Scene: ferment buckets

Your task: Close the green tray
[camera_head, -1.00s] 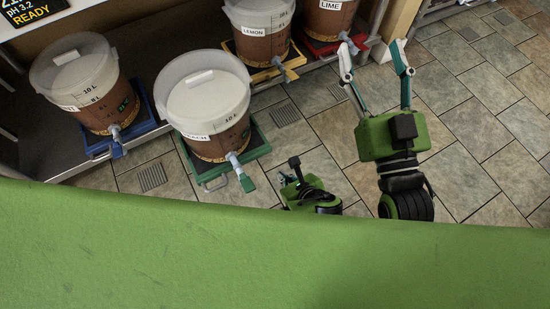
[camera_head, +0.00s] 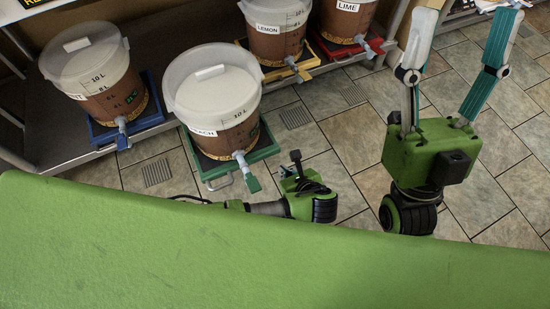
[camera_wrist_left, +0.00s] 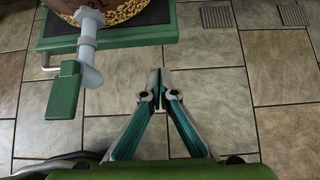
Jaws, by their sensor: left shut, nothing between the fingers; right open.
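The green tray (camera_head: 267,150) sticks out from the low shelf with the bucket labelled as peach (camera_head: 214,95) standing on it. A thin grey handle runs along its front, and the bucket's tap with a green lever (camera_head: 250,182) overhangs it. In the left wrist view the tray's front edge (camera_wrist_left: 140,39) is at the upper left. My left gripper (camera_wrist_left: 160,73) is shut and empty, to the right of the lever and apart from the tray. In the head view its body (camera_head: 302,192) is right of the tray's front; its fingers are hard to make out. My right gripper (camera_head: 465,12) is open and empty at the right.
Blue (camera_head: 131,133), yellow (camera_head: 290,72) and red (camera_head: 343,52) trays with buckets stand on the shelf (camera_head: 50,137) either side. Tiled floor (camera_head: 350,145) is clear between the trays and my right gripper. My green body fills the bottom.

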